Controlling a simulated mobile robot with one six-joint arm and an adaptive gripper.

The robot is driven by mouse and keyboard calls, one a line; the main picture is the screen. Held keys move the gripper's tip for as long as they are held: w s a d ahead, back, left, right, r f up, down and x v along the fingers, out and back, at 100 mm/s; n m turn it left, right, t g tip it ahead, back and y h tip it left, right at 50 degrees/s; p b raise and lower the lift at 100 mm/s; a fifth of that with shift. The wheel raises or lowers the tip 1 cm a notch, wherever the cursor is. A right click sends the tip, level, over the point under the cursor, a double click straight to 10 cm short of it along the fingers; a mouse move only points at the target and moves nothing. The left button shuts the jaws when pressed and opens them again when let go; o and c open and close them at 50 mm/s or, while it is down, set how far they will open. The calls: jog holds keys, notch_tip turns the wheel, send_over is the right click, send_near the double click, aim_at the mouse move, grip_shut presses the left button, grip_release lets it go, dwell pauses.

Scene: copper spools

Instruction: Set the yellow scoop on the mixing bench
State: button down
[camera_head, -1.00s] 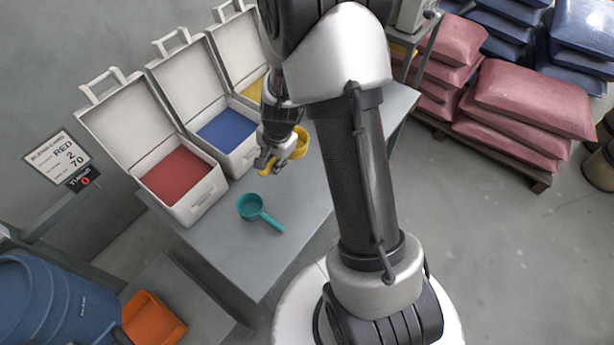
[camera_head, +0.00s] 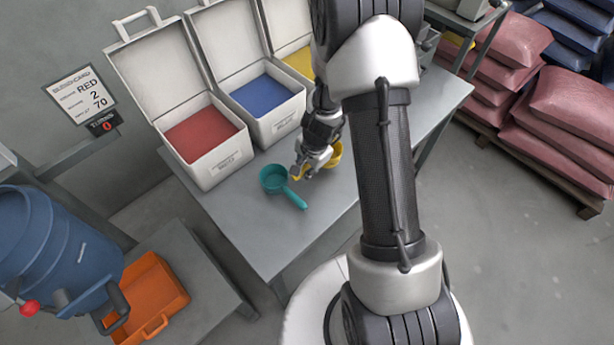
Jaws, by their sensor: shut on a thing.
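The yellow scoop (camera_head: 335,154) is at my gripper (camera_head: 299,174), just above or on the grey bench (camera_head: 245,228); I cannot tell if it touches the top. My gripper is shut on the scoop's handle, and its fingers and wrist hide part of it. The scoop's bowl shows to the right of my gripper. A teal scoop (camera_head: 273,178) lies on the bench just left of my gripper, with its handle pointing to the lower right.
Open white bins hold red (camera_head: 205,135), blue (camera_head: 262,95) and yellow (camera_head: 300,62) powder along the bench's back. A blue drum (camera_head: 45,245) and orange tray (camera_head: 150,295) stand lower left. Red sacks (camera_head: 560,110) lie at right. The bench's front part is clear.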

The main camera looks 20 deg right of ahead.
aim_at(306, 180)
jog(key=shift+s+b+x, duration=0.15)
jog(key=shift+b+x, duration=0.3)
jog(key=shift+x, duration=0.3)
jog(key=shift+s+b+x, duration=0.15)
jog(key=shift+b+x, duration=0.25)
jog(key=shift+x, duration=0.3)
jog(key=shift+d+f, duration=0.1)
jog(key=shift+f, duration=0.05)
jog(key=shift+f+b, duration=0.6)
jog(key=shift+b, duration=0.05)
jog(key=c, duration=1.5)
grip_release()
jog(key=shift+c, duration=0.2)
